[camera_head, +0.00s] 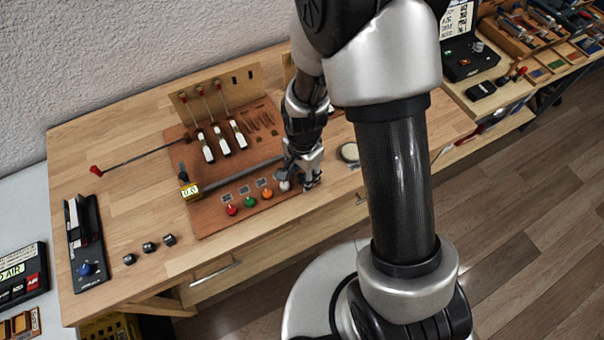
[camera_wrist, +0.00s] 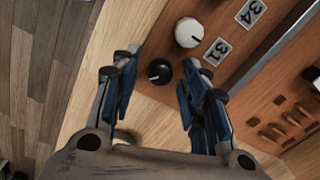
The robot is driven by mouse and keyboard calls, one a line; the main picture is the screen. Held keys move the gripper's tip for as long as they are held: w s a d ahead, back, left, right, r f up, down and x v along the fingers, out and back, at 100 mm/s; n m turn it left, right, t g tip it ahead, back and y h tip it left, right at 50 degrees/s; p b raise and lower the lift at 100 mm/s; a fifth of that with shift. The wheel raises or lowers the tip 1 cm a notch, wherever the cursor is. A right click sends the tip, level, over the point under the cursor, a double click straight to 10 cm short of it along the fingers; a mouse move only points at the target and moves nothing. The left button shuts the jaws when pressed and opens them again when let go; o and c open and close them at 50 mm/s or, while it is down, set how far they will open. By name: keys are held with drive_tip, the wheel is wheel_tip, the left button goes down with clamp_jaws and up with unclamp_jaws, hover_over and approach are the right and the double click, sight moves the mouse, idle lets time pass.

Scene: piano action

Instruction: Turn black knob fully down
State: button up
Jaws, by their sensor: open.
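The black knob (camera_wrist: 159,71) shows in the wrist view near the edge of the brown wooden panel, with a pale pointer line on its top. My gripper (camera_wrist: 157,78) is open, with one blue-padded finger on each side of the knob. Gaps show between the knob and both fingers, and how far the fingertips are above the panel is hard to tell. In the head view my gripper (camera_head: 300,178) is over the panel's right end and hides the black knob.
A white knob (camera_wrist: 189,32) sits beside the black one. Red (camera_head: 231,210), green (camera_head: 250,202) and orange (camera_head: 267,194) knobs continue the row to the left. A dark bar (camera_head: 235,177) runs behind the row. A round disc (camera_head: 350,152) lies on the bench at right.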

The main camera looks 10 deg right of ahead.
clamp_jaws()
idle(0.6)
